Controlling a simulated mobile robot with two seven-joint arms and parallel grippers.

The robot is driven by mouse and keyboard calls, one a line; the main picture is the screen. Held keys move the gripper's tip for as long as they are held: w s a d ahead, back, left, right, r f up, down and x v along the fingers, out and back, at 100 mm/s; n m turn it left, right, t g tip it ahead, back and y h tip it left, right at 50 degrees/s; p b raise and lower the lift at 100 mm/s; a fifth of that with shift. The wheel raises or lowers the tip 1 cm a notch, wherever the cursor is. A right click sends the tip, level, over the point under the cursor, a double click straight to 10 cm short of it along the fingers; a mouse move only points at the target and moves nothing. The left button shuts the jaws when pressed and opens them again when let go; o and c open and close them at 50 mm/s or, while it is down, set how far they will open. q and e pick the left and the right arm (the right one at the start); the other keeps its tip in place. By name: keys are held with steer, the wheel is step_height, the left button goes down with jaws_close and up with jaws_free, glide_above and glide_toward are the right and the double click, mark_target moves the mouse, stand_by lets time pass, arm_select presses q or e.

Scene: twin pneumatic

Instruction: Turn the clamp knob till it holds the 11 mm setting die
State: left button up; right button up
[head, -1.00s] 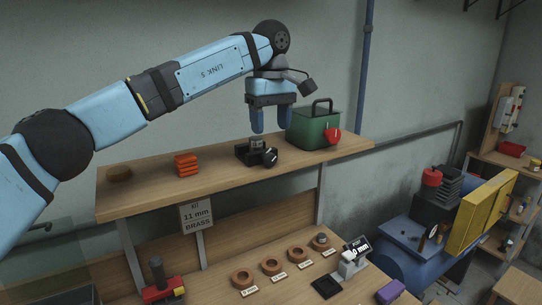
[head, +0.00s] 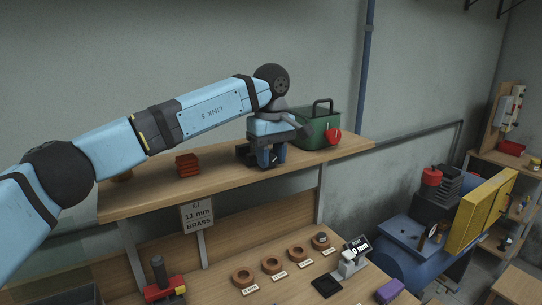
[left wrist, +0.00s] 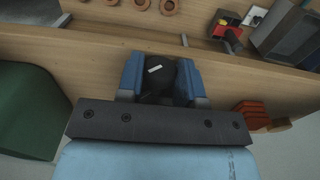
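The black clamp (head: 243,153) sits on the wooden shelf, mostly hidden behind my left gripper (head: 272,160) in the head view. In the left wrist view the round black clamp knob (left wrist: 160,78), with a white mark on it, lies between the two blue fingers of my left gripper (left wrist: 160,80). The fingers are close on both sides of the knob; I cannot tell whether they touch it. The setting die is hidden now. A sign (head: 197,215) below the shelf reads 11 mm BRASS. My right gripper is not in view.
On the shelf (head: 225,188), a green box (head: 318,130) with a red knob stands close right of the gripper, and an orange-red stack (head: 187,165) to the left. Several labelled brown rings (head: 272,265) and a small display device (head: 352,258) are on the bench below.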

arm_select(q)
steer(key=shift+r, duration=0.1)
steer(key=shift+c, duration=0.4)
steer(key=p, duration=0.2)
steer(key=g+y+p, duration=0.1)
steer(key=shift+d+r+y+p, duration=0.15)
steer(key=shift+r+y+p, duration=0.05)
steer(key=shift+y+p, duration=0.15)
steer(key=shift+w+f+g+y+p, duration=0.1)
steer(key=shift+f+g+y+p, duration=0.1)
steer(key=shift+g+y+p, duration=0.15)
steer(key=shift+f, duration=0.1)
steer(key=o, duration=0.9)
